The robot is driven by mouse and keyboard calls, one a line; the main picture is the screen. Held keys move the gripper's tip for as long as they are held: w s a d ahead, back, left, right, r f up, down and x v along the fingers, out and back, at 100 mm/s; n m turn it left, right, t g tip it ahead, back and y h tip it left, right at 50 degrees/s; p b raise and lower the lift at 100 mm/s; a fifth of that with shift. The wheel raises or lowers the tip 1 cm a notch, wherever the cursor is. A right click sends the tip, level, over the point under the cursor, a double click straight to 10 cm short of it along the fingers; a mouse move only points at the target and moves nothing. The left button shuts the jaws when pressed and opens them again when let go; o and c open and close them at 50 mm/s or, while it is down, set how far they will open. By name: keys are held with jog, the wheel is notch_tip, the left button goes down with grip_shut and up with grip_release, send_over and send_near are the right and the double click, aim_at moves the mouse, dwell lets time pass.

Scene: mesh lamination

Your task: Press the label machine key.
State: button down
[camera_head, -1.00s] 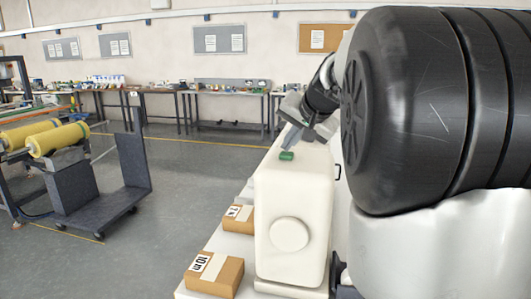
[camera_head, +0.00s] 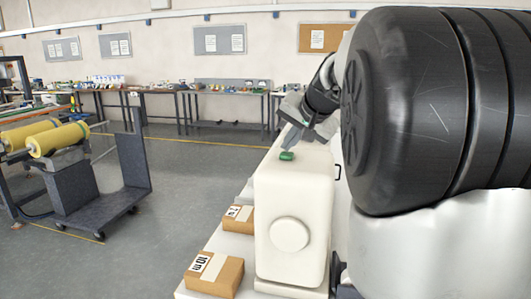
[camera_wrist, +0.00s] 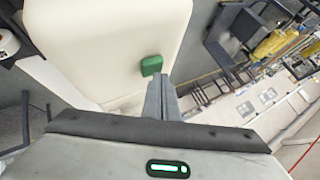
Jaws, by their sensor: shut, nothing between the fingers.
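The label machine (camera_head: 290,205) is a cream, rounded box with a round disc on its front, standing on a white table. Its green key (camera_head: 287,156) sits on the top surface. My gripper (camera_head: 286,147) is shut and empty, with its fingertips pointing down just behind the key. In the wrist view the key (camera_wrist: 151,65) shows near the edge of the cream machine (camera_wrist: 110,45). The shut grey fingers (camera_wrist: 161,80) are just below and right of it in the picture. I cannot tell whether they touch it.
Two labelled cardboard boxes (camera_head: 214,274) (camera_head: 238,219) lie on the white table left of the machine. A dark trolley (camera_head: 100,195) and yellow rolls (camera_head: 58,139) stand at the left. The grey floor between is clear.

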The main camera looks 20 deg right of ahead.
aim_at(289, 155)
jog(key=shift+f, duration=0.1)
jog(key=shift+f+b, duration=0.35)
jog(key=shift+b, duration=0.1)
dwell(0.4)
jog(key=shift+r+p, duration=0.3)
jog(key=shift+r, duration=0.1)
jog(key=shift+r+p, duration=2.45)
jog(key=shift+r, duration=0.55)
